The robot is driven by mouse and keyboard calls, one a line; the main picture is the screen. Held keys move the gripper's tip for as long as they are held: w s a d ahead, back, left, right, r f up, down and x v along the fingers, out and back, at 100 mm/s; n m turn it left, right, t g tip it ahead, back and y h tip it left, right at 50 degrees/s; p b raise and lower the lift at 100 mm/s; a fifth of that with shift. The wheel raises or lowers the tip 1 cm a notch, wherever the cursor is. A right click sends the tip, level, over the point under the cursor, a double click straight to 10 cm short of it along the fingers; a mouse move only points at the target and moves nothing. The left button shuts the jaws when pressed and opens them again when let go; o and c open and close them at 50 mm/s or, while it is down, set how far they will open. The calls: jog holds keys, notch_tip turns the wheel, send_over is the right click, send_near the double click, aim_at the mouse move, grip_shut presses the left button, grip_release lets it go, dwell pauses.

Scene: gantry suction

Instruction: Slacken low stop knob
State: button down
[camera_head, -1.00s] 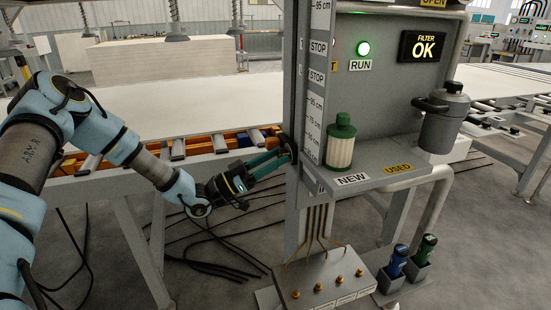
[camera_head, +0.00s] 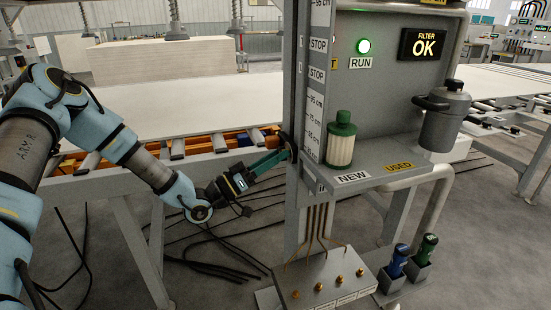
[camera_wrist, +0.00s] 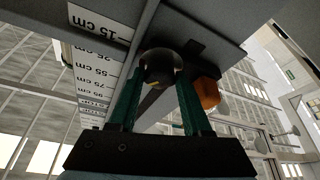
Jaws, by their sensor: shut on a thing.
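A dark round knob (camera_wrist: 158,62) shows in the wrist view against the grey column, beside its height scale (camera_wrist: 95,60). My gripper (camera_wrist: 160,82) has its two green fingers on either side of the knob and is shut on it. In the head view my gripper (camera_head: 285,153) reaches the left side of the column (camera_head: 294,60) at low-scale height. The knob is mostly hidden there by the fingers and the column edge. I cannot tell whether this is the low stop knob, as no label on it can be read.
An orange part (camera_wrist: 206,93) is right of the fingers in the wrist view. A shelf (camera_head: 405,172) with a green-capped filter (camera_head: 341,142) juts out right of the column. A roller conveyor (camera_head: 190,160) runs behind my arm. Brass-topped fittings (camera_head: 338,282) stand below.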

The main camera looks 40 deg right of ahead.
jog(key=shift+n+t, duration=1.2)
jog(key=shift+n, duration=1)
jog(key=shift+c, duration=1.7)
grip_release()
jog(key=shift+a, duration=0.1)
jog(key=b+v, duration=0.2)
jog(key=v, duration=0.8)
jog(key=shift+a, duration=0.35)
